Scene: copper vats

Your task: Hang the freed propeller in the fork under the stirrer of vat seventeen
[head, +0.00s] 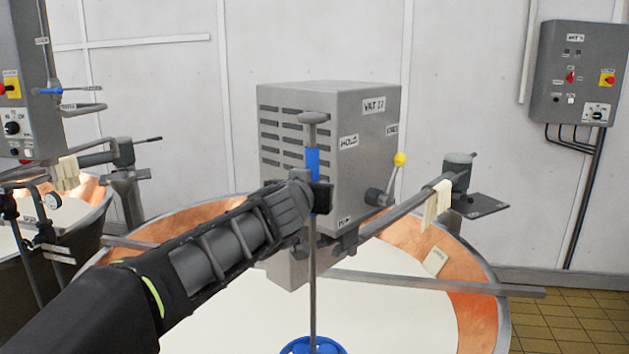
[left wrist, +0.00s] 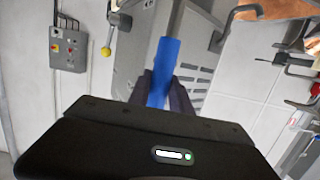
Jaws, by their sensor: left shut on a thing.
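My left gripper (head: 320,196) is shut on the blue sleeve (head: 312,162) of an upright steel rod with a rounded cap. The sleeve also shows between the fingers in the left wrist view (left wrist: 164,68). A blue propeller (head: 312,347) sits at the rod's lower end, partly cut off by the bottom edge. Behind the rod stands the grey stirrer housing (head: 365,150), its vat label too small to read surely. It stands over the copper vat (head: 455,265) of white liquid. I cannot make out the fork; the gripper and rod cover part of the housing's underside. My right gripper is out of view.
A yellow-knobbed lever (head: 400,159) sticks out at the housing's right. A bar with a pale cloth (head: 436,203) runs to the right rim. A flat grey bar (head: 430,284) crosses the vat. Another vat (head: 90,225) stands left; a control box (head: 576,72) hangs on the wall.

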